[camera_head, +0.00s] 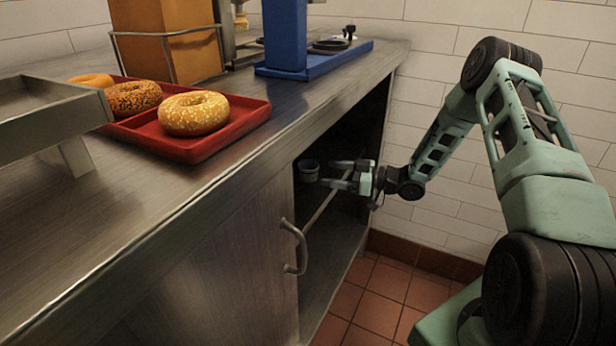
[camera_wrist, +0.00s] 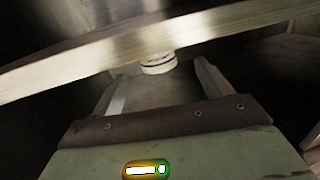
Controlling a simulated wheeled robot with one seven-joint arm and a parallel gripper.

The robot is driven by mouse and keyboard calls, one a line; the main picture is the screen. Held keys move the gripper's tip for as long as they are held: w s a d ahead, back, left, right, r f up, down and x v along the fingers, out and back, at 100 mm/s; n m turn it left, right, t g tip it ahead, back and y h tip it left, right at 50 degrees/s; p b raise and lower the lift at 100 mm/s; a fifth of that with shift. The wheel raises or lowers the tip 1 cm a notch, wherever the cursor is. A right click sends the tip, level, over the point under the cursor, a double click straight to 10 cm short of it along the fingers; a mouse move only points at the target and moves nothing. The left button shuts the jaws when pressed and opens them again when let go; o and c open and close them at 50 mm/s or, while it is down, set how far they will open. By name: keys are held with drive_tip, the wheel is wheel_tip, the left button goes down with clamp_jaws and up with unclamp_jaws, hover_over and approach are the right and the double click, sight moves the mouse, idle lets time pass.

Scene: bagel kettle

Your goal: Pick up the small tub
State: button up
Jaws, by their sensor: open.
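The small tub (camera_head: 308,170) is a small, light grey round container inside the open cabinet under the counter, near the cabinet's opening. My gripper (camera_head: 334,173) reaches into the cabinet from the right, with its fingers apart and pointing at the tub. The tub appears just beyond the fingertips and not between them. In the wrist view the tub (camera_wrist: 158,62) shows as a pale round shape ahead, roughly midway between the two fingers (camera_wrist: 160,85).
A metal bar or shelf edge (camera_wrist: 60,73) crosses the wrist view. The cabinet door handle (camera_head: 292,247) is below left of my gripper. On the counter (camera_head: 240,165) stand a red tray (camera_head: 185,150) with bagels and a blue stand (camera_head: 286,40). The floor (camera_head: 385,290) is clear.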

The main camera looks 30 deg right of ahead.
sight(308, 168)
drive_tip(key=shift+w+b+x, duration=0.2)
drive_tip(key=shift+b+x, duration=0.9)
drive_tip(key=shift+x, duration=2.8)
drive_tip(key=shift+d+r, duration=0.15)
drive_tip(key=c, duration=1)
